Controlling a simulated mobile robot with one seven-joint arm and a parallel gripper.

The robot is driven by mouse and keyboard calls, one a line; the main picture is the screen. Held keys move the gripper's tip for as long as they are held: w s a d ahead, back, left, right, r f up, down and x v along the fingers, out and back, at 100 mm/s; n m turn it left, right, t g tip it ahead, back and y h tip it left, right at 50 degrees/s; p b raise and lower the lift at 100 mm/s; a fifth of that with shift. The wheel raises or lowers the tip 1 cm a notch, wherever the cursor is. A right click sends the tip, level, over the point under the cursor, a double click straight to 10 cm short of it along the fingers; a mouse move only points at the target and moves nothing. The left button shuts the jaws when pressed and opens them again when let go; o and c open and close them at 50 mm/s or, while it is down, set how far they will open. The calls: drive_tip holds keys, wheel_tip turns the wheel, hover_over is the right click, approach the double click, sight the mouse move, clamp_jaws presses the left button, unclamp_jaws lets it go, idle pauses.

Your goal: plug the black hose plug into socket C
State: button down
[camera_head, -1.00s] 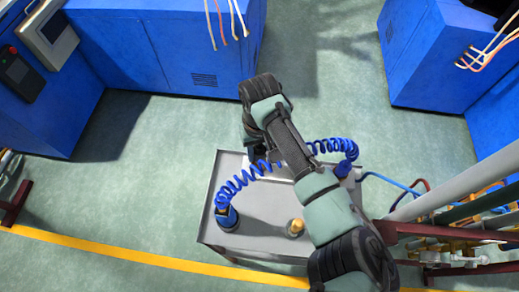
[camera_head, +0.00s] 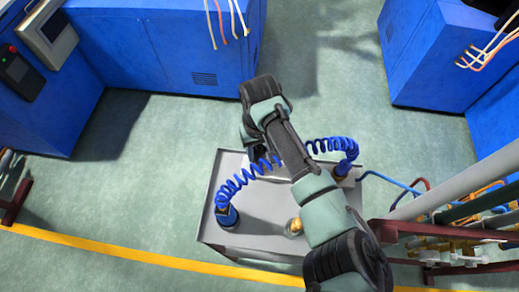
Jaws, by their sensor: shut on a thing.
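My gripper (camera_head: 254,152) is low over the far side of a grey table (camera_head: 210,232), mostly covered by my wrist and forearm. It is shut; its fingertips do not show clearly. A blue coiled hose (camera_head: 240,184) rises from a blue-and-black cylinder (camera_head: 228,217) at the table's left and runs to the gripper area. More blue coil (camera_head: 325,145) shows right of my arm, leading to a blue fitting (camera_head: 344,168) at the table's right edge. Whether the coils join is hidden. The black hose plug and socket C cannot be made out behind my arm.
A brass-coloured piece (camera_head: 294,227) stands near the table's front, close to my forearm. Pipes (camera_head: 460,195) and a dark red frame (camera_head: 430,227) stand at the right. Blue cabinets (camera_head: 165,50) stand behind. Green floor (camera_head: 150,185) is open left of the table.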

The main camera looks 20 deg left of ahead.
sight(260, 146)
drive_tip(key=shift+f+b, duration=0.6)
drive_tip(key=shift+f, duration=0.55)
idle(0.4)
drive_tip(key=shift+c, duration=1.9)
unclamp_jaws()
drive_tip(key=shift+r, duration=0.1)
drive_tip(key=shift+r+p, duration=4.45)
drive_tip(key=shift+p, duration=0.1)
